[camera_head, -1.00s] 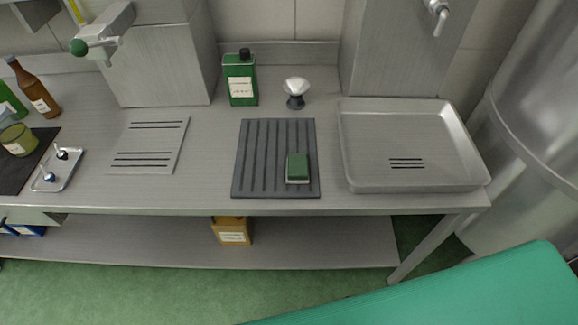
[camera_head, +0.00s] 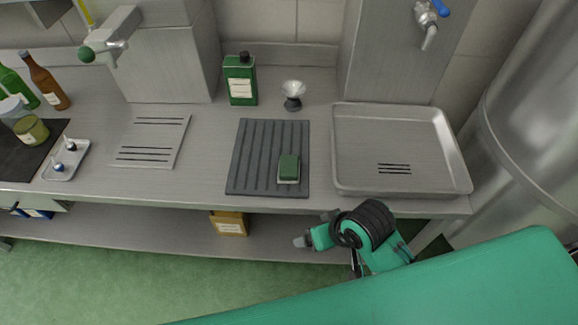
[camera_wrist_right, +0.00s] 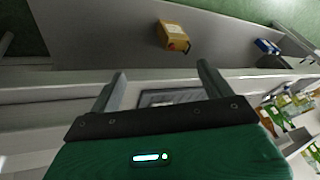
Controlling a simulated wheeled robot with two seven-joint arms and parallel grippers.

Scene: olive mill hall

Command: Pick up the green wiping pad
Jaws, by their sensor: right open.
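The green wiping pad (camera_head: 289,166) has a pale underside and lies on the right part of the dark ribbed mat (camera_head: 246,160) on the steel counter. My right gripper (camera_head: 312,230) is in front of the counter edge, below and apart from the pad. Its two fingers stand apart and empty in the right wrist view (camera_wrist_right: 162,76). I cannot make out the pad in that view. My left gripper is not in view.
A steel tray (camera_head: 350,188) sits right of the mat. A green canister (camera_head: 240,82) and a white-headed brush (camera_head: 293,92) stand behind it. A yellow container (camera_head: 229,223) is on the lower shelf. A slotted plate (camera_head: 150,140) lies left.

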